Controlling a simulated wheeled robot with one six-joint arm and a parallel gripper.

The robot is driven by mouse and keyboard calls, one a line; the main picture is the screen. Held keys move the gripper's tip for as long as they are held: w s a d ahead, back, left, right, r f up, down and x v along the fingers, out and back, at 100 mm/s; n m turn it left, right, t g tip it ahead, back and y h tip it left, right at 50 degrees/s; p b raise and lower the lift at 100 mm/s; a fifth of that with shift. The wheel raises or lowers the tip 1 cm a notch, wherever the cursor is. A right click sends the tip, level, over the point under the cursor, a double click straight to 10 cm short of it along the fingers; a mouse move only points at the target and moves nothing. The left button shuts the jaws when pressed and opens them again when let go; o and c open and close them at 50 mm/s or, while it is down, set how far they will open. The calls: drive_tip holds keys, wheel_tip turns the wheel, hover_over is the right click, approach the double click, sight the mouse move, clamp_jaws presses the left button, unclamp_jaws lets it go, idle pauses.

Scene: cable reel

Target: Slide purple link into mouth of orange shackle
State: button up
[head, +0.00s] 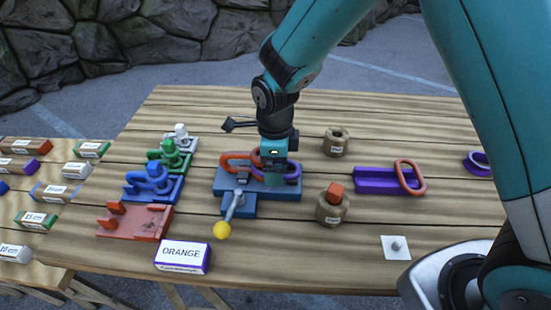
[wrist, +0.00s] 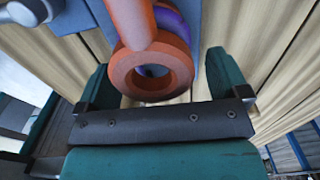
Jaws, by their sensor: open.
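An orange shackle (head: 234,158) lies on a blue fixture (head: 286,196) near the table's middle. The purple link (head: 293,172) lies on the same fixture, right of the shackle. My gripper (head: 275,176) points down at the fixture and hides where shackle and link meet, so I cannot tell whether the link is in the mouth. In the wrist view, my gripper (wrist: 163,78) is open, and a round orange eye (wrist: 126,75) shows between its teal fingers with a gap on each side. Part of a purple loop (wrist: 175,24) shows behind the orange.
A lever with a yellow ball (head: 222,230) stands at the fixture's front. Red (head: 150,222), blue (head: 163,186) and green (head: 172,158) fixtures stand left. A sign reading ORANGE (head: 182,255) is in front. Right are wooden pots (head: 331,211) and a purple rail (head: 372,181) with an orange ring.

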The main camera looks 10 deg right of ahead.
wheel_tip(320, 180, up, 17)
drive_tip(key=s+d+r+n+y, duration=0.1)
drive_tip(key=s+n+y, duration=0.1)
drive_tip(key=s+n, duration=0.8)
drive_tip(key=s+d+r+n+y, duration=0.1)
drive_tip(key=s+d+n+y, duration=0.1)
drive_tip(key=s+n, duration=0.9)
drive_tip(key=n, duration=0.7)
drive_tip(key=shift+d+n+b, duration=0.15)
drive_tip(key=shift+n+b, duration=0.2)
drive_tip(key=shift+n, duration=0.05)
